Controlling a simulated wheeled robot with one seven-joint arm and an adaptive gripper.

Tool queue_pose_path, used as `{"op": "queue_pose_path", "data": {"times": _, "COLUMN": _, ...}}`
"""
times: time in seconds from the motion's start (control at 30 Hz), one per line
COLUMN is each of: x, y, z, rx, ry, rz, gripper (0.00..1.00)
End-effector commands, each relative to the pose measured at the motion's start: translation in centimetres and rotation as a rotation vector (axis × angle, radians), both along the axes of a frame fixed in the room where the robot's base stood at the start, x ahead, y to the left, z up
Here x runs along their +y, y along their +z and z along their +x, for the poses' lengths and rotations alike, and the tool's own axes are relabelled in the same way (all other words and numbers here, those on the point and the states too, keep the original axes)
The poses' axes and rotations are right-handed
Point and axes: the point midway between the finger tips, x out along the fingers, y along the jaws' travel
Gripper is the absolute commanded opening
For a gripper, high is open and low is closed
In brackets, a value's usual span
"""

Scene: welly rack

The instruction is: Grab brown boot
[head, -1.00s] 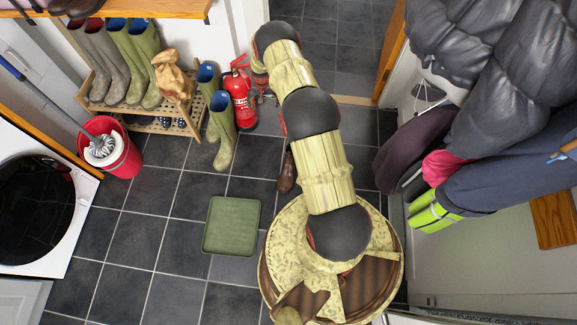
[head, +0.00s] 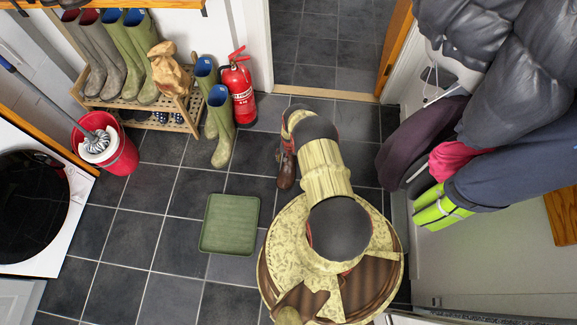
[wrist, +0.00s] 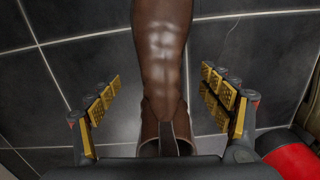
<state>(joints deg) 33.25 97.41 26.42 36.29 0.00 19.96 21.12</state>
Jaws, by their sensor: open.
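The brown boot (head: 287,168) stands on the dark tiled floor just left of my arm in the head view, partly hidden by the arm. My gripper (wrist: 163,100) is open, with one yellow-padded finger on each side of the boot and a gap on both sides.
A red fire extinguisher (head: 239,90) and green wellies (head: 221,125) stand behind and left of the boot. A green tray (head: 230,223) lies on the floor, left of my base. Coats (head: 510,110) hang on the right. A wooden rack (head: 150,115) holds more boots.

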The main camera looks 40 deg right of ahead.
Motion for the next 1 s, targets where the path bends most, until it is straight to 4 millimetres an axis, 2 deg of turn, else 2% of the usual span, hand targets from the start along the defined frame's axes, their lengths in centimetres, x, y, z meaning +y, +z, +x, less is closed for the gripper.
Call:
{"op": "queue_pose_path", "data": {"times": 0.4, "x": 0.3, "y": -5.0, "z": 0.2, "rx": -0.002, "ry": 0.0, "rz": -0.001, "gripper": 0.79}}
{"op": "queue_pose_path", "data": {"times": 0.67, "x": 0.3, "y": -5.0, "z": 0.3, "rx": -0.002, "ry": 0.0, "rz": -0.001, "gripper": 0.79}}
{"op": "queue_pose_path", "data": {"times": 1.0, "x": 0.3, "y": -5.0, "z": 0.3, "rx": -0.001, "ry": 0.0, "rz": -0.001, "gripper": 0.6}}
